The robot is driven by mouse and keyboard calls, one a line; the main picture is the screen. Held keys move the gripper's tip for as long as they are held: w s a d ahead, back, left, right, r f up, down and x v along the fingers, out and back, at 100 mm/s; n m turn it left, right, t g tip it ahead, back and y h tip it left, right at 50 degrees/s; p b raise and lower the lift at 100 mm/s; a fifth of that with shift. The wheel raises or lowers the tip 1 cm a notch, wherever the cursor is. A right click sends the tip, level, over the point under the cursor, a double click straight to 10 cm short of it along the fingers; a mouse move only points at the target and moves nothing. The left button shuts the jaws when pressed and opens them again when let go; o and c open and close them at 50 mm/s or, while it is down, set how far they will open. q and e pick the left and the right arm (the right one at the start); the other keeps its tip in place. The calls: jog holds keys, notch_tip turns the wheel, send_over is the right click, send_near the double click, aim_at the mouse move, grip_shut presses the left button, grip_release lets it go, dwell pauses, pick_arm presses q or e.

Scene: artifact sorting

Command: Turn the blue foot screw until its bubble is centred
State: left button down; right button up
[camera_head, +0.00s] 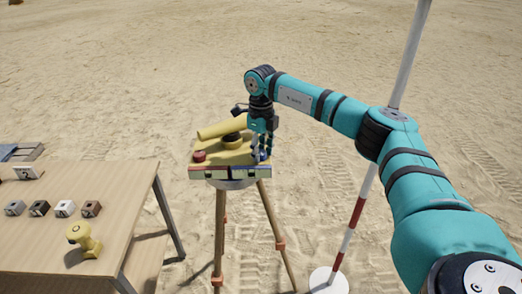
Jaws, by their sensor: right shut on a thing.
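A yellow surveying instrument (224,149) sits on a wooden tripod (220,225), with a yellow telescope tube on top. A red foot screw (199,156) shows at its left front. The blue foot screw (261,156) is at its right front, partly covered by my right gripper (263,151). The gripper reaches down from above and is shut on the blue foot screw. Bubble vials (229,173) run along the instrument's front edge; the bubbles are too small to read. My left gripper is not in view.
A wooden table (35,240) stands at the left with several small blocks, a yellow object (83,238) and a grey tray (22,151). A red and white pole (352,215) on a white round base (328,281) stands right of the tripod, close to my right arm. Open sand lies behind.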

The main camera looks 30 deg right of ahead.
aim_at(261, 152)
jog(key=o, duration=1.1)
jog(key=shift+r, duration=0.1)
jog(key=shift+o, duration=0.2)
notch_tip(261, 152, up, 12)
jog(key=shift+a, duration=0.1)
